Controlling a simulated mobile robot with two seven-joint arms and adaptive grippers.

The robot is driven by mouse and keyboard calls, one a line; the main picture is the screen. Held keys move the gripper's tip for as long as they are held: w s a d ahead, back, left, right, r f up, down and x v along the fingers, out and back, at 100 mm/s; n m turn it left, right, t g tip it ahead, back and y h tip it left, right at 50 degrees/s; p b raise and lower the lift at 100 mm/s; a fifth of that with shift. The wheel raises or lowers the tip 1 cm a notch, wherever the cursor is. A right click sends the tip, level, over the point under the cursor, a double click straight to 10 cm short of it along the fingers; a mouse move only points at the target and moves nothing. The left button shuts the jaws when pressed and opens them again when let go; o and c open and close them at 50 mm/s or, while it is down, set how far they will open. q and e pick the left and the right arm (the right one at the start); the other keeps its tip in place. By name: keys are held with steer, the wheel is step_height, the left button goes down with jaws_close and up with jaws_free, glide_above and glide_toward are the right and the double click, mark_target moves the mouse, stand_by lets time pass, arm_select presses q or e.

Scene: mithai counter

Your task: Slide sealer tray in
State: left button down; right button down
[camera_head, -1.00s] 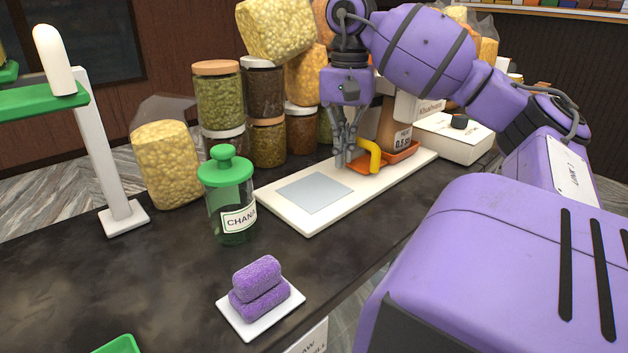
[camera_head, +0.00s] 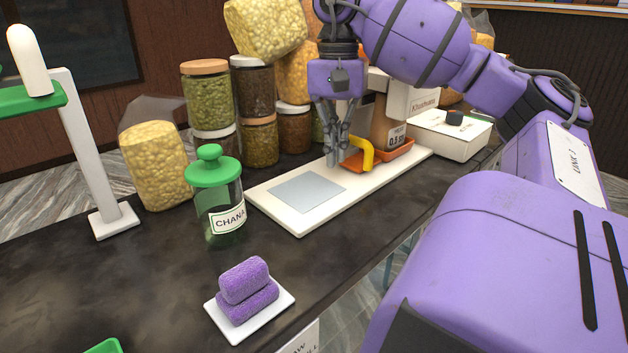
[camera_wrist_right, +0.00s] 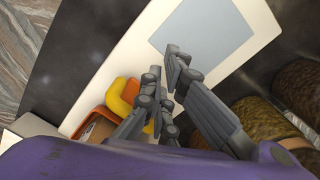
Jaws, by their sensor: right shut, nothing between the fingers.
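The sealer tray (camera_head: 402,147) is orange with a bent yellow handle (camera_head: 365,153). It sits on the sealer's long white base (camera_head: 300,223), under the sealer head marked with a heat label. A brown block stands above the tray. My right gripper (camera_head: 333,162) is shut and empty, pointing down over the base, just left of the handle and close to it. In the right wrist view the fingertips (camera_wrist_right: 163,62) are beside the yellow handle (camera_wrist_right: 120,98), with the orange tray (camera_wrist_right: 88,122) partly hidden by my wrist. My left gripper is out of view.
A grey plate (camera_head: 306,190) lies on the base, left of my gripper. A green-lidded chana jar (camera_head: 216,195) stands at the base's left end. Filled jars (camera_head: 258,140) stand close behind. Purple sweets on a white dish (camera_head: 249,309) are in front. A white box (camera_head: 455,140) is at right.

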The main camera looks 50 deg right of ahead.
step_height(320, 180, up, 8)
steer(key=d, duration=0.1)
steer(key=shift+w+t+b, duration=0.3)
steer(key=shift+w, duration=0.15)
stand_by(0.3)
